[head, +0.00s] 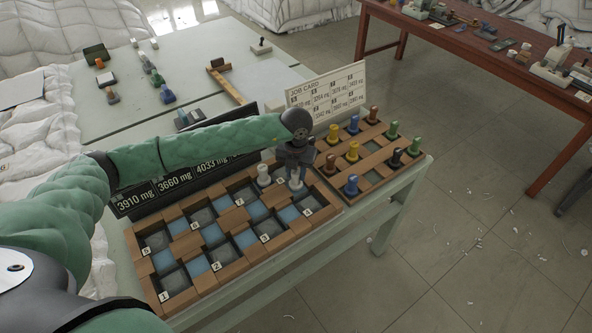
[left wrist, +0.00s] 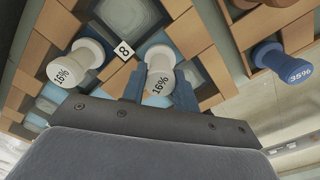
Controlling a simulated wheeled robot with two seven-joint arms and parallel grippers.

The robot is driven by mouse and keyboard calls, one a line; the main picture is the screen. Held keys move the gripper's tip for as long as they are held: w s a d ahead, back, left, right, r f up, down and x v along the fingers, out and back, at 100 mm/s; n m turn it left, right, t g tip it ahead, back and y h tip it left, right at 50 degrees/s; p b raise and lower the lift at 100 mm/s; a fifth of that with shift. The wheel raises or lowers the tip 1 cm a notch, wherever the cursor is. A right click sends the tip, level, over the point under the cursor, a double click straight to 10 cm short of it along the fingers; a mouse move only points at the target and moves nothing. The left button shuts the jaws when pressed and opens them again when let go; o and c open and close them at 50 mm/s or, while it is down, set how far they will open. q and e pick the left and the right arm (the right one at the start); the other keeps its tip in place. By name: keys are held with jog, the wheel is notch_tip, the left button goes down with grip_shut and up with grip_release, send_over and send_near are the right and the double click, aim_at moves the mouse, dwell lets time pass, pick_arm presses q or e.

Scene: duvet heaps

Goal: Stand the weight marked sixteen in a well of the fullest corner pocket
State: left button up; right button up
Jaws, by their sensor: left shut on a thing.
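My left gripper (head: 296,168) reaches in over the right end of the wooden well tray (head: 239,283). It is shut on a white weight marked 16% (left wrist: 159,75), which shows between the blue fingers in the left wrist view. This weight is over a well near label 8 (left wrist: 123,49); I cannot tell whether its base touches the well floor. A second white weight marked 16% (left wrist: 78,63) stands to its left, and also shows in the head view (head: 263,175). My right gripper is not in view.
A second wooden tray (head: 395,176) with coloured weights adjoins on the right; a blue one marked 35% (left wrist: 273,62) is near the gripper. A job card (head: 327,93) and black number boards (head: 137,203) stand behind. A red-brown table (head: 470,42) is at upper right.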

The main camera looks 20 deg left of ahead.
pick_arm(q)
jog(key=shift+f, duration=0.1)
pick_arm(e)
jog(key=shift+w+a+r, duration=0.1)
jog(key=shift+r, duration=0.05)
pick_arm(q)
jog(key=o, duration=1.1)
jog(key=shift+c, duration=0.2)
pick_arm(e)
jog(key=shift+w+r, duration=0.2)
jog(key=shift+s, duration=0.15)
pick_arm(q)
jog(key=shift+r, duration=0.4)
notch_tip(320, 180, up, 11)
jog(key=b, duration=0.4)
jog(key=shift+r, duration=0.2)
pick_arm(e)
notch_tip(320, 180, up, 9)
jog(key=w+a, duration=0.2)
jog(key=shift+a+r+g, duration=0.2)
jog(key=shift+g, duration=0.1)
pick_arm(q)
jog(key=shift+r, duration=0.1)
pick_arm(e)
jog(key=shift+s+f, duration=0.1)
